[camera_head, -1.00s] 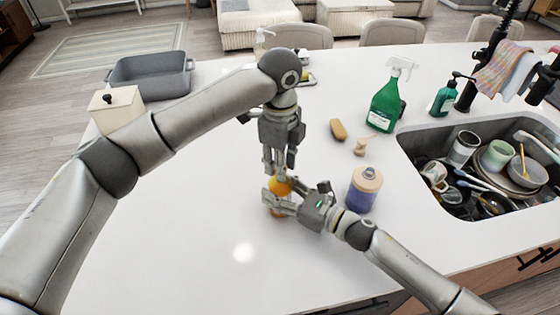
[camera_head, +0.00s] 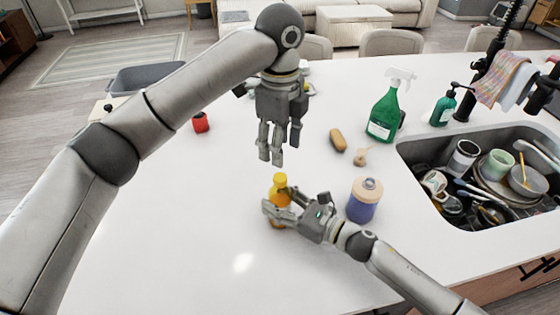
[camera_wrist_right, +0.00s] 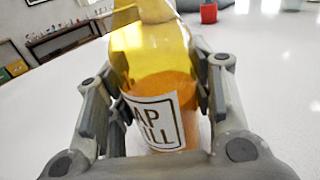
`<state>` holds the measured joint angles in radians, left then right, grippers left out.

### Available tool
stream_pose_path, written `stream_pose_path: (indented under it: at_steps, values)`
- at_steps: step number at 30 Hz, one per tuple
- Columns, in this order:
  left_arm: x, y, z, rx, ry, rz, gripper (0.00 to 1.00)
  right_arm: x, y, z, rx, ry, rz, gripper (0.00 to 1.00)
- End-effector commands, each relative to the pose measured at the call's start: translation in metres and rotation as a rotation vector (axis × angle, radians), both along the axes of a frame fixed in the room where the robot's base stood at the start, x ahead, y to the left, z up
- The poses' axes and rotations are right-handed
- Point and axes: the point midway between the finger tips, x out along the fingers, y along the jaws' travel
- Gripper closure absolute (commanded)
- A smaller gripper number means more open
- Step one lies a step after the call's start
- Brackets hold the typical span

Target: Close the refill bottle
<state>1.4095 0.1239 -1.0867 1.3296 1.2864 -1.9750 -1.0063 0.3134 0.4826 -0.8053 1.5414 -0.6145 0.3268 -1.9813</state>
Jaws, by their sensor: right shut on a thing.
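The refill bottle (camera_head: 279,193) is yellow, with orange liquid and a white label in the right wrist view (camera_wrist_right: 165,105). It stands upright near the middle of the counter. A yellow-orange piece, seemingly its cap (camera_head: 280,180), is at its top; I cannot tell how tightly it sits. My right gripper (camera_head: 276,210) is shut on the bottle's body from the right, with a finger on each side in the right wrist view (camera_wrist_right: 160,100). My left gripper (camera_head: 277,158) points down above the bottle, apart from it, empty, with its fingers spread.
A purple bottle (camera_head: 363,203) stands close to my right wrist. The sink (camera_head: 425,150) holds dishes. A red container (camera_head: 201,123) stands at back left.

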Motion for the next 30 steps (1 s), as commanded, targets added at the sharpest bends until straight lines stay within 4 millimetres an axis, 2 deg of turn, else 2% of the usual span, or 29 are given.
stream_pose_path:
  at_steps: [3, 6, 17, 18, 23, 30]
  values:
    - [0.000, 0.000, 0.020, 0.000, -0.001, -0.001, 0.50, 0.000, 0.000, 0.000, 0.000, 0.001, 0.000, 1.00]
    - [0.000, 0.000, 0.029, 0.001, -0.001, 0.000, 0.50, 0.000, 0.000, 0.000, 0.000, 0.001, 0.000, 1.00]
    - [0.000, 0.000, 0.034, 0.001, 0.001, -0.001, 0.50, 0.000, 0.000, 0.000, 0.000, 0.001, 0.000, 1.00]
    - [0.000, 0.000, 0.034, 0.001, 0.001, -0.001, 0.50, 0.000, 0.000, 0.000, 0.000, 0.001, 0.000, 0.47]
    - [0.000, 0.000, 0.034, 0.001, 0.001, -0.001, 0.50, 0.000, 0.000, 0.000, 0.000, 0.000, 0.000, 0.27]
    - [0.000, 0.000, 0.034, 0.001, 0.001, -0.001, 0.50, 0.000, 0.000, 0.000, 0.000, 0.000, 0.000, 0.26]
